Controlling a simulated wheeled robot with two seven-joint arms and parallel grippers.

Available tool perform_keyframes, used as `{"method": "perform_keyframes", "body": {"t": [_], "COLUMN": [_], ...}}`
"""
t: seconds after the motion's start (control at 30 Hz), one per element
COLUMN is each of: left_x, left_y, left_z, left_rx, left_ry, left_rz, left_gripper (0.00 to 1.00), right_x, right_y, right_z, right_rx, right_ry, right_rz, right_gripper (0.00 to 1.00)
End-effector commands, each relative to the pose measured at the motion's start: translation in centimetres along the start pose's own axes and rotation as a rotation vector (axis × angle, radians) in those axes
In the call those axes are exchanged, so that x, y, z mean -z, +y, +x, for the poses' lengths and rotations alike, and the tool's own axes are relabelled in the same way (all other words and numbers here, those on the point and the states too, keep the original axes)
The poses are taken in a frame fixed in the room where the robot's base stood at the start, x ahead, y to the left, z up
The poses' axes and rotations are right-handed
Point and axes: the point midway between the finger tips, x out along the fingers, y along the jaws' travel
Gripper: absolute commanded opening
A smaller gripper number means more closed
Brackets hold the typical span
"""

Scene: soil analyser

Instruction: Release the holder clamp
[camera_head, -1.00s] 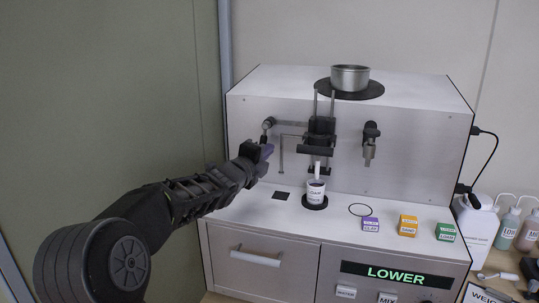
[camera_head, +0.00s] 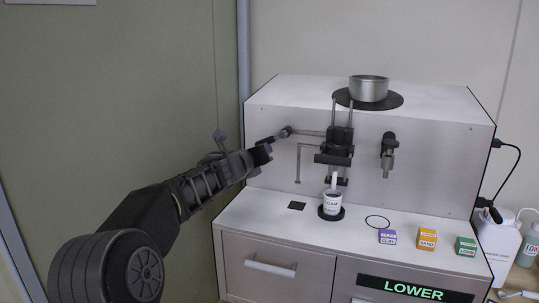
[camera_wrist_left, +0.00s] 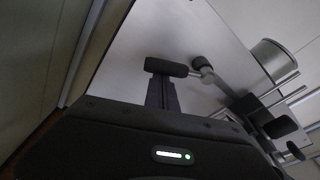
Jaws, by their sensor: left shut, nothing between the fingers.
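The holder clamp (camera_head: 338,141) is a dark block on two vertical rods, on the front panel of the soil analyser (camera_head: 262,95). Its lever (camera_head: 286,132) sits left of it, with the dark handle pointing left and slightly down. In the left wrist view the lever handle (camera_wrist_left: 165,67) is a black cylinder across the fingertips. My left gripper (camera_head: 262,153) is shut with nothing between its fingers, close against the handle; its fingers show in the wrist view (camera_wrist_left: 161,92). Exact contact is unclear. A white cup (camera_head: 332,203) stands below the clamp. My right gripper is not in view.
A metal bowl (camera_head: 368,88) sits on a black disc on top. Clay (camera_head: 387,237), sand (camera_head: 427,240) and loam (camera_head: 466,246) boxes line the ledge. A display (camera_head: 415,289) reads LOWER. A drawer (camera_head: 270,267) is below. Bottles (camera_head: 503,254) stand at right.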

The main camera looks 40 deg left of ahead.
Motion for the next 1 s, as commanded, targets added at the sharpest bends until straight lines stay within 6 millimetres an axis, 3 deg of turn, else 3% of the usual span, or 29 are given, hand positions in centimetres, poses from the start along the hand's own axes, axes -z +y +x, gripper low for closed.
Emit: {"method": "perform_keyframes", "body": {"t": [0.27, 1.0], "left_x": [-1.6, -2.3], "left_y": [0.1, 0.2], "left_z": [-0.2, -0.3], "left_rx": [-0.027, -0.026], "left_ry": [-0.002, -0.004], "left_rz": [0.200, 0.190], "left_gripper": [0.00, 0.00], "right_x": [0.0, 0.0], "right_y": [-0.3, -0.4], "right_z": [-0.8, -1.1], "right_rx": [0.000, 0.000], "right_ry": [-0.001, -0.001], "right_rz": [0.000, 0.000], "right_gripper": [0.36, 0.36]}}
